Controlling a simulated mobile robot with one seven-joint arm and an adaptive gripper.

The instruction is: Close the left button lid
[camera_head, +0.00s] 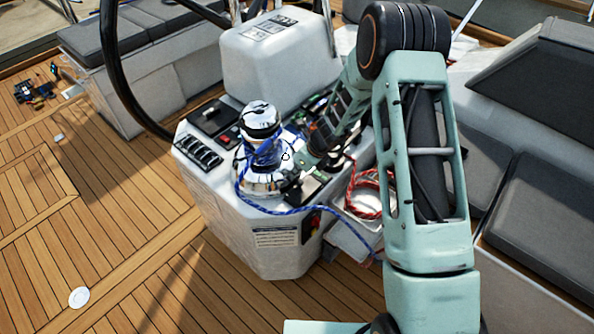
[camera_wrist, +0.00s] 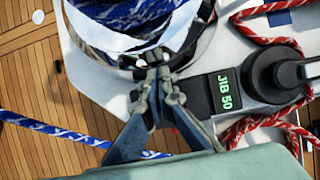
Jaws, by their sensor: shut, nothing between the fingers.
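My gripper (camera_wrist: 155,60) is shut and empty, its fingertips close to the base of the chrome winch. In the head view my gripper (camera_head: 291,184) is low beside the right side of that winch (camera_head: 262,122). In the wrist view a round black button-like part (camera_wrist: 278,74) sits to the right of the fingers, next to a black plate (camera_wrist: 226,91) with green "JIB 50" lettering. I cannot tell whether the round part's lid is open or shut. The left button lid is not clearly visible; my fingers and the winch may hide it.
Blue rope (camera_head: 262,209) wraps the winch and hangs across the white console (camera_head: 206,190). A black steering wheel (camera_head: 118,75) stands behind left. The teak deck (camera_head: 100,230) is open at left.

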